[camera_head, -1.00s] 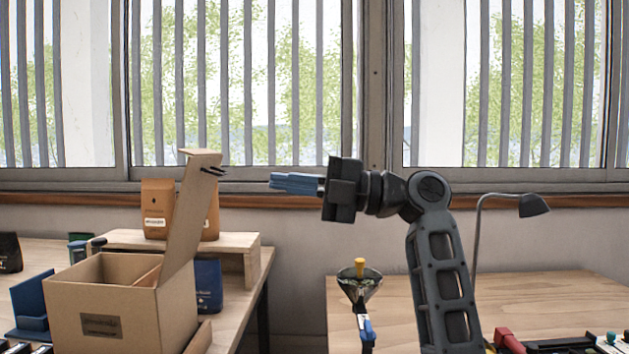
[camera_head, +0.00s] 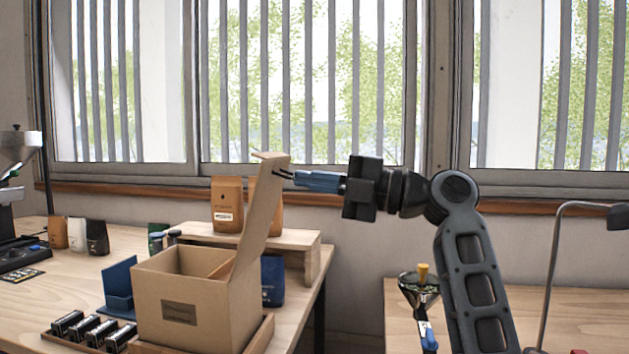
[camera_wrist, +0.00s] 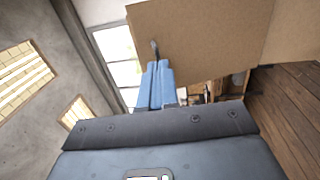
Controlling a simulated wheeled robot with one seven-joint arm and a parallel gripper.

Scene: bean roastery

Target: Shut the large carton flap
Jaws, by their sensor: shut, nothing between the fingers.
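The large carton (camera_head: 195,310) is a brown cardboard box on the left table, its top open. Its large flap (camera_head: 262,210) stands up from the right side, leaning a little outward to the right, with a narrow bent lip at its top. My gripper (camera_head: 290,177) is shut and empty, with blue fingers pointing left at the upper part of the flap's outer face. The fingertips look very close to the flap; I cannot tell if they touch. In the wrist view the flap (camera_wrist: 205,40) fills the upper middle, just beyond the blue fingers (camera_wrist: 155,68).
A wooden riser (camera_head: 300,250) with brown bags (camera_head: 227,204) stands behind the carton. A dark blue bag (camera_head: 272,280) is beside it. Black boxes (camera_head: 100,330) lie at front left. A gap separates the left table from the right table (camera_head: 400,300), which holds a glass funnel (camera_head: 420,292).

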